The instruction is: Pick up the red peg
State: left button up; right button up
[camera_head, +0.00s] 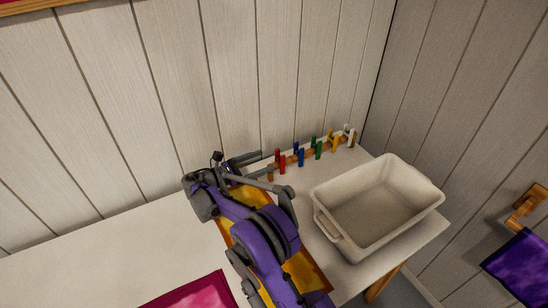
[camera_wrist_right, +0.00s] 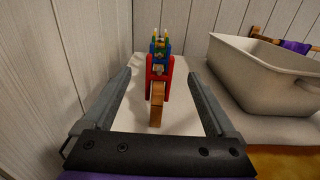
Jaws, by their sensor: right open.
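The red peg (camera_head: 282,165) sits over the near left end of a wooden rail (camera_head: 292,158) on the white table. In the right wrist view the red peg (camera_wrist_right: 169,84) straddles the rail's end (camera_wrist_right: 157,110), one leg on each side. My right gripper (camera_head: 265,162) is open and empty. It points along the rail, with one finger on each side of it. In the right wrist view the peg appears between the fingertips (camera_wrist_right: 160,78), apart from both. My left gripper is not in view.
Blue (camera_head: 301,157), green (camera_head: 318,149), yellow (camera_head: 335,141) and white (camera_head: 351,138) pegs stand farther along the rail. An empty cream bin (camera_head: 428,190) stands to the right. Plank walls are close behind. A pink cloth (camera_head: 190,293) lies at the front; the table's left is clear.

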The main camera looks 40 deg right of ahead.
aim_at(287, 159)
jog(key=d, duration=0.5)
jog(key=shift+s+r, duration=0.1)
jog(key=shift+s, duration=0.3)
jog(key=d, duration=0.5)
jog(key=shift+s+d+f+p, duration=0.2)
jog(key=shift+d+p, duration=0.15)
jog(key=shift+d, duration=0.05)
jog(key=shift+a, duration=0.1)
jog(key=c, duration=1.4)
